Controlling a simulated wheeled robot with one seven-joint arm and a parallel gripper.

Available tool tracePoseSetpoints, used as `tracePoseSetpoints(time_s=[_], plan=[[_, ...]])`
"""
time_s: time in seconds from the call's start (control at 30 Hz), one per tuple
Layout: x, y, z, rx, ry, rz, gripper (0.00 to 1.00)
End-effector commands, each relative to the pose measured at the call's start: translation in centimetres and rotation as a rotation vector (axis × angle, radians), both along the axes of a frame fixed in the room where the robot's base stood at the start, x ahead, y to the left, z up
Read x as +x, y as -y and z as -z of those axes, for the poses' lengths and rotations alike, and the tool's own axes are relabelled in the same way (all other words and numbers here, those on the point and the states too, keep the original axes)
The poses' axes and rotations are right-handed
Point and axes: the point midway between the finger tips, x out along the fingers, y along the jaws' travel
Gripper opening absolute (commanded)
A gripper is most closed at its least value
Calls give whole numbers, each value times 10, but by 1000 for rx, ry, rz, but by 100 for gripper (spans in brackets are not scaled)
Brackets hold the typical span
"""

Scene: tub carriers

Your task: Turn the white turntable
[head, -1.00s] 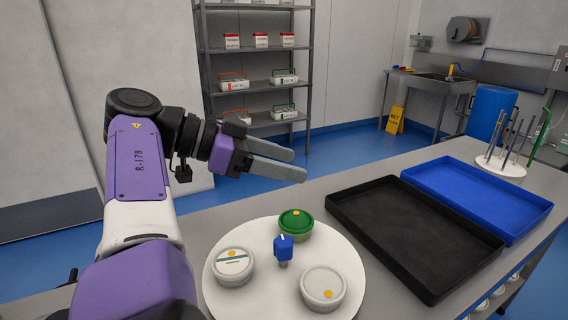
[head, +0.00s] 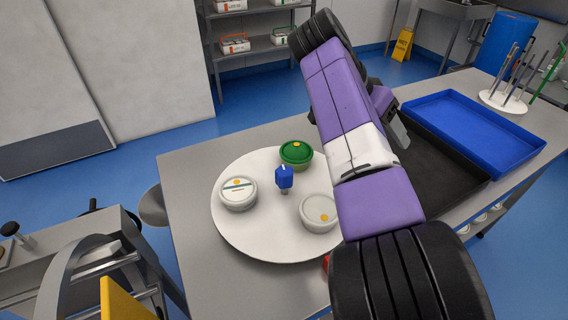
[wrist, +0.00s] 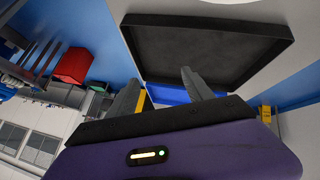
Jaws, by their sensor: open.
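The white turntable (head: 255,238) lies flat on the grey table, with a blue knob (head: 284,178) at its middle. My gripper is to the right of the turntable, by the trays, mostly hidden behind my arm in the head view. In the wrist view my gripper (wrist: 163,90) has its two fingers apart with nothing held between them.
A black tray (head: 458,178) and a blue tray (head: 475,130) lie right of the turntable; the black tray (wrist: 205,50) also fills the wrist view's top. A round white stand with rods (head: 503,101) is farther back. A metal cart (head: 85,262) stands at the left.

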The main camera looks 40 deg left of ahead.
Motion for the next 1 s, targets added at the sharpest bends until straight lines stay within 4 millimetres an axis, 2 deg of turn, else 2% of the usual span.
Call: tracePoseSetpoints(time_s=[0.1, 0.23, 0.43, 0.63, 0.7, 0.8, 0.9, 1.0], plan=[[2, 1, 15, 4, -160, -197, 60], [-8, -8, 32, 14, -319, -463, 60], [-41, -34, 46, 46, -501, -940, 60], [-92, -72, 46, 78, -574, -1460, 60], [-112, -87, 42, 86, -572, -1641, 60], [-133, -101, 33, 91, -545, -1852, 60], [-143, -108, 29, 83, -513, -1994, 60], [-145, -110, 28, 55, -492, -2069, 60]])
